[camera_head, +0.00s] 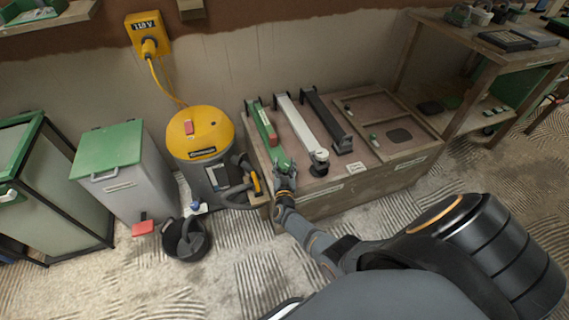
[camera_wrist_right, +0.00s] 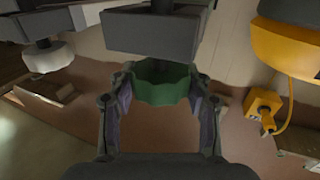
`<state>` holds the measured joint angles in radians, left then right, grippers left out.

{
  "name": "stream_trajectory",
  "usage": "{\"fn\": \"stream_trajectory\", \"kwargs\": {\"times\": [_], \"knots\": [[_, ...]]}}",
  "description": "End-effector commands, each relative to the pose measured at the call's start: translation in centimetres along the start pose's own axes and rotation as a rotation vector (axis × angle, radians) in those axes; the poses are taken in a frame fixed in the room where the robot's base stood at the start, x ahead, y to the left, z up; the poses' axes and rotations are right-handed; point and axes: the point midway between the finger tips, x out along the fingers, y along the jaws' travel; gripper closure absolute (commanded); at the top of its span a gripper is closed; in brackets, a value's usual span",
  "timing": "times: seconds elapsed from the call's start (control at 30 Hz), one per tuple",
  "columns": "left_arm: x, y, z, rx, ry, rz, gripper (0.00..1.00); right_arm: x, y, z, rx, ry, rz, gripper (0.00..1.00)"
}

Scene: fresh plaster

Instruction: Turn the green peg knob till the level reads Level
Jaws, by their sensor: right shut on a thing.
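The green peg knob (camera_wrist_right: 160,84) is a scalloped disc under a dark block in the right wrist view. My right gripper (camera_wrist_right: 160,98) is shut on it, one finger on each side. In the head view my right gripper (camera_head: 284,181) is at the near end of the green bar (camera_head: 262,122), on the left of the bench top. The knob is mostly hidden there. A red part sits along the green bar. I cannot read any level indication. My left gripper is not in view.
A white bar (camera_head: 298,125) with a pale knob (camera_head: 320,156) and a black bar (camera_head: 325,117) lie to the right on the wooden bench (camera_head: 375,176). A yellow-topped vacuum (camera_head: 200,135) stands close left. A black bucket (camera_head: 188,240) is on the floor.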

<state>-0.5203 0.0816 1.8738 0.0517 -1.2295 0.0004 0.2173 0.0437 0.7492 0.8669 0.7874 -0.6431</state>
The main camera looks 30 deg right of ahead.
Motion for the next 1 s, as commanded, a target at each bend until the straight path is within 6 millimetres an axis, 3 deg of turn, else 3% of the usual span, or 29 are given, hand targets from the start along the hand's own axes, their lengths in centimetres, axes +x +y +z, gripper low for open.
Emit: {"fn": "stream_trajectory", "kwargs": {"times": [0.5, 0.53, 0.67, 0.7, 1.0], "knots": [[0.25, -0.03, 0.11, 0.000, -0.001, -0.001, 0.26, -0.01, -0.01, 0.03, 0.001, 0.000, 0.019, 0.82], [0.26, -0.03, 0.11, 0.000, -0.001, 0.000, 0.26, -0.01, 0.00, 0.03, 0.001, 0.000, 0.018, 0.48], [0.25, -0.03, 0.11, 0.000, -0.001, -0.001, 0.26, 0.00, 0.00, 0.02, 0.001, 0.000, 0.018, 0.30], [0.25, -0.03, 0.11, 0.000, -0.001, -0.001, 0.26, 0.00, 0.00, 0.02, 0.001, 0.000, 0.018, 0.26], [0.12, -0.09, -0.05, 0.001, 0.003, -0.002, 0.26, -0.10, 0.00, 0.02, 0.001, 0.000, 0.018, 0.26]]}}
